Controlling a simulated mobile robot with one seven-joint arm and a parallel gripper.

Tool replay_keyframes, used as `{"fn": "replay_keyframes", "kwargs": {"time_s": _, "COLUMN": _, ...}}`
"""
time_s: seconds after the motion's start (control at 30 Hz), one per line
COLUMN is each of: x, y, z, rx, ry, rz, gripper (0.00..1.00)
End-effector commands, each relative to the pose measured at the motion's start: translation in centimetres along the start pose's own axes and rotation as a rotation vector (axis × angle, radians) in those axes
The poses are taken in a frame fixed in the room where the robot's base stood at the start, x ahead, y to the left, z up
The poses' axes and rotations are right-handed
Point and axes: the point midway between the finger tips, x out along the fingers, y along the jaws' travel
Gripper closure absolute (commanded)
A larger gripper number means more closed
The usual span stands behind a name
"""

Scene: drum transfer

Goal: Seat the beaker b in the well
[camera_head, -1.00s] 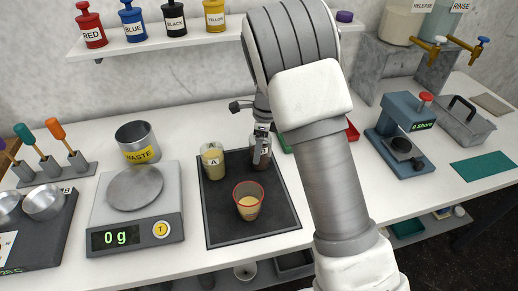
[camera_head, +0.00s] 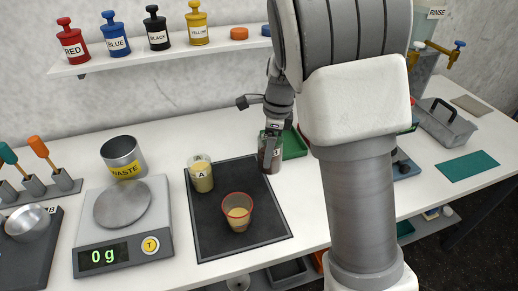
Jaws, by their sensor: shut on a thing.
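Beaker b (camera_head: 275,160), a small container with dark contents and a "B" label, is upright at the back right corner of the black mat (camera_head: 215,238). My gripper (camera_head: 268,150) is shut on it from above, and its fingers cover part of the beaker. I cannot tell how far the beaker is off the table. I cannot pick out the well for certain. A teal bench device (camera_head: 407,168) is mostly hidden behind my arm.
Beaker A (camera_head: 201,177) and a red-rimmed cup (camera_head: 238,213) stand on the mat. A green tray (camera_head: 294,144) is just right of beaker b. A scale (camera_head: 124,240) and waste can (camera_head: 123,155) are at left. A grey caddy (camera_head: 448,122) is at right.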

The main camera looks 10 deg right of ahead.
Motion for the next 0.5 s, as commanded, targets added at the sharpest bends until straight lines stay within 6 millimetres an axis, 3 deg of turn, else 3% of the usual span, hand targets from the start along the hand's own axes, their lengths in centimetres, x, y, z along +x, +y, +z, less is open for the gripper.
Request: {"fn": "replay_keyframes", "kwargs": {"time_s": 0.5, "x": -2.4, "y": 1.7, "z": -2.6, "rx": 0.000, "ry": -0.001, "rz": -0.002, "gripper": 0.91}}
